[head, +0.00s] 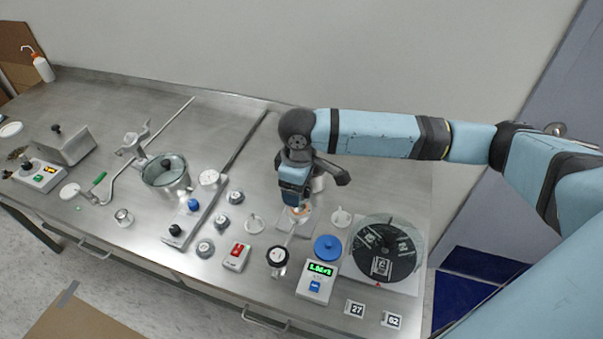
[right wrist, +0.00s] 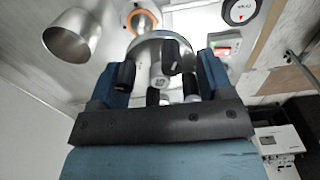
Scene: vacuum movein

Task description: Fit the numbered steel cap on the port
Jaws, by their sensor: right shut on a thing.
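My right gripper (head: 294,207) reaches down from the right arm over the middle-right of the steel bench. In the right wrist view, the gripper (right wrist: 158,82) is shut on a round steel cap (right wrist: 147,43) by the knob on its back. No number on it is readable. An orange-ringed opening (right wrist: 143,21), which looks like the port, shows just beyond the cap; its orange also shows in the head view (head: 300,212), partly hidden by my gripper. I cannot tell whether the cap touches it. My left gripper is not in view.
A gauge box (head: 317,283) with a green display and a black round turntable (head: 397,249) stand to the right. A red-switch box (head: 236,257), a black-rimmed round dial (head: 278,256) and several small round fittings lie nearby. A glass-lidded vessel (head: 166,171) stands left.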

